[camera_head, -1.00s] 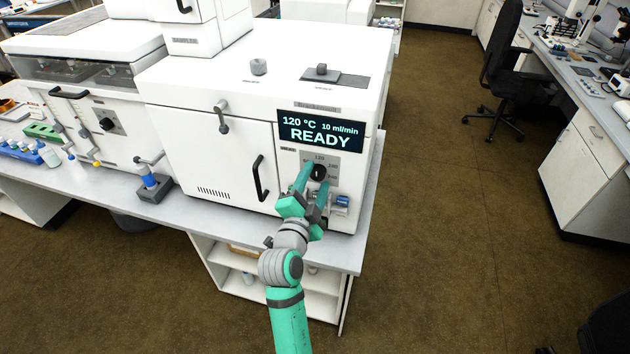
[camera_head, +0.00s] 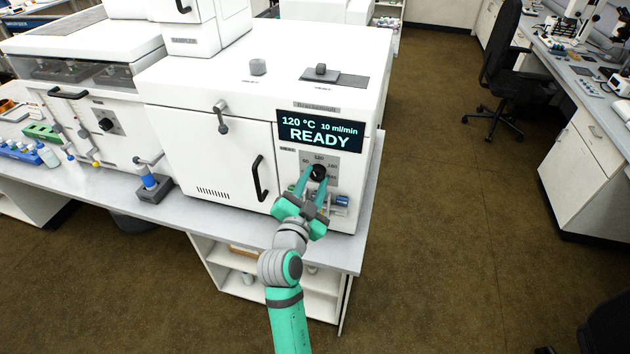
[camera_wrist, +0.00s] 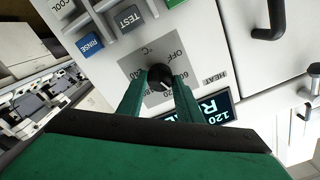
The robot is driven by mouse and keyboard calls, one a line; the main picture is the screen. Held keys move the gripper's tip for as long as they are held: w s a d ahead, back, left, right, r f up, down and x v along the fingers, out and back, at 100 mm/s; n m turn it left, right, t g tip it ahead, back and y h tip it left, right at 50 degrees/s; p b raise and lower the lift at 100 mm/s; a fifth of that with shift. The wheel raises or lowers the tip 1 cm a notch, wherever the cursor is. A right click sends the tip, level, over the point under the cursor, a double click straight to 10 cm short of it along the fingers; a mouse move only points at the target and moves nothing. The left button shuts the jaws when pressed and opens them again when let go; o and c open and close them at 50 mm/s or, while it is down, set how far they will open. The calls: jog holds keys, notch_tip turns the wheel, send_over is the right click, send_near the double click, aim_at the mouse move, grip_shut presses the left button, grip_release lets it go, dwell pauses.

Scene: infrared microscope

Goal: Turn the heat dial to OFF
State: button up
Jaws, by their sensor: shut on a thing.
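The heat dial (camera_head: 318,172) is a black round knob on a grey scale plate on the front of the white instrument, below its display. In the wrist view the dial (camera_wrist: 160,77) sits between my two green fingertips, with OFF and temperature marks around it. My gripper (camera_head: 314,179) is shut on the dial, one finger on each side. The display (camera_head: 320,132) reads 120 °C, 10 ml/min, READY. In the wrist view the pointer's exact setting is hard to tell.
A black door handle (camera_head: 260,178) stands out left of the dial. The bench edge and open shelves (camera_head: 270,270) lie below.

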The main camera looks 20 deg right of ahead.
jog(key=n, duration=0.4)
jog(key=shift+f+n, duration=0.25)
jog(key=shift+n, duration=0.05)
jog(key=n, duration=1)
jog(key=shift+n, duration=0.4)
jog(key=n, duration=0.3)
jog(key=shift+d+n, duration=0.1)
jog(key=shift+n, duration=0.4)
jog(key=o, duration=1)
jog(key=shift+o, duration=0.2)
jog(key=shift+r+n, duration=0.1)
jog(key=shift+n, duration=0.2)
